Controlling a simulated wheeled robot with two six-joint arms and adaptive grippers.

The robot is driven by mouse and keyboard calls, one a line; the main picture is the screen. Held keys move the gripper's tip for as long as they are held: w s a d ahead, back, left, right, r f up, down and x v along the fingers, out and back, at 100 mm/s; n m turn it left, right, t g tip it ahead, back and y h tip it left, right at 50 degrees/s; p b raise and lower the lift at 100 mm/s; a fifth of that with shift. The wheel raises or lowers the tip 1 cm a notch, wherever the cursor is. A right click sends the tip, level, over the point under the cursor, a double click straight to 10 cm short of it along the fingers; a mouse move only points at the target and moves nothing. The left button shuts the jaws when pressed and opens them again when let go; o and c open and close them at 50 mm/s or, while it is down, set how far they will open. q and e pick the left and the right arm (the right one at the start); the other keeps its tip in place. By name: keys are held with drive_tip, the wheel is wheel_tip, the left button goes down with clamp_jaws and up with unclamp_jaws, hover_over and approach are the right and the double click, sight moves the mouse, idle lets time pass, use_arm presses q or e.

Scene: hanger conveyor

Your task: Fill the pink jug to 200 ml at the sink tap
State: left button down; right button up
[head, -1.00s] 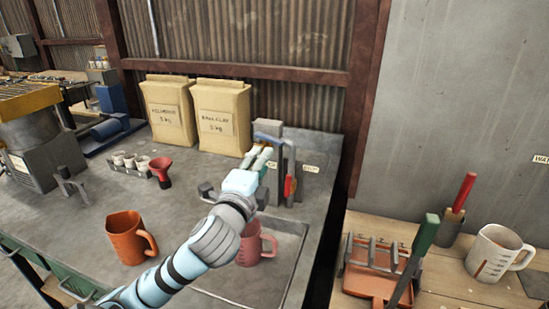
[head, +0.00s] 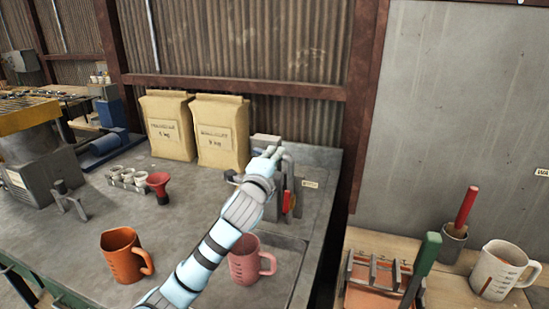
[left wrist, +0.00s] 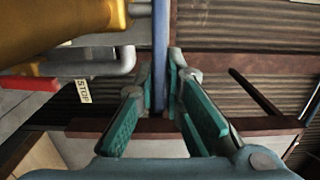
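The pink jug (head: 246,262) stands upright at the sink (head: 279,285), its handle to the right. My left arm partly covers it, and its contents and level are not clear. The tap (head: 285,165) stands at the back of the sink, with a red lever (head: 287,202) on its right; the red part also shows in the left wrist view (left wrist: 28,85). My left gripper (head: 270,153) is at the tap. In the left wrist view, its teal-padded fingers stand apart on either side of a narrow blue bar (left wrist: 160,50). My right gripper is out of view.
An orange jug (head: 124,257) stands left of my arm. A red funnel (head: 158,184), small cups and two paper sacks (head: 222,130) stand farther back. A measuring jug (head: 497,270) and tray are on the right bench.

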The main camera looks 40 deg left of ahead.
use_arm(q)
drive_tip(key=h+p, duration=0.1)
drive_tip(key=m+h+p, duration=0.1)
drive_tip(key=p, duration=0.1)
drive_tip(key=shift+s+a+r+t, duration=0.1)
drive_tip(key=shift+s+r+t, duration=0.05)
drive_tip(key=shift+s+t, duration=0.25)
drive_tip(key=shift+m, duration=0.3)
drive_tip(key=shift+f, duration=0.2)
drive_tip(key=c, duration=1.7)
unclamp_jaws()
drive_tip(key=shift+s, duration=0.1)
